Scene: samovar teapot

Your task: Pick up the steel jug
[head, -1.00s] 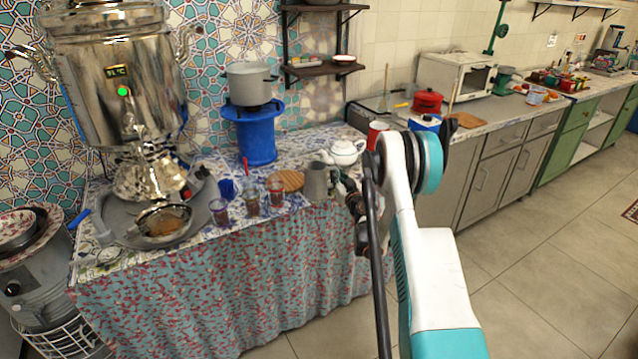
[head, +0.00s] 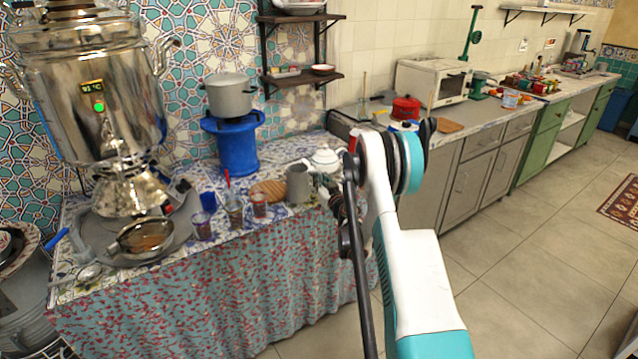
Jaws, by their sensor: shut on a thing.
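The steel jug (head: 298,184) is a small grey metal jug near the front right edge of the cloth-covered table. It looks upright. My gripper (head: 318,187) is at the jug's right side and shut on it. The fingertips are small here and partly hidden by my arm, so the exact grip point is hard to see. I cannot tell whether the jug's base touches the table or is slightly above it.
A white teapot (head: 326,160) stands just behind the jug. A round wooden board (head: 268,190) and several tea glasses (head: 234,212) are to its left. A large samovar (head: 95,110) fills the left. A blue stand (head: 236,145) bears a grey pot (head: 229,94). Floor (head: 530,265) is clear at right.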

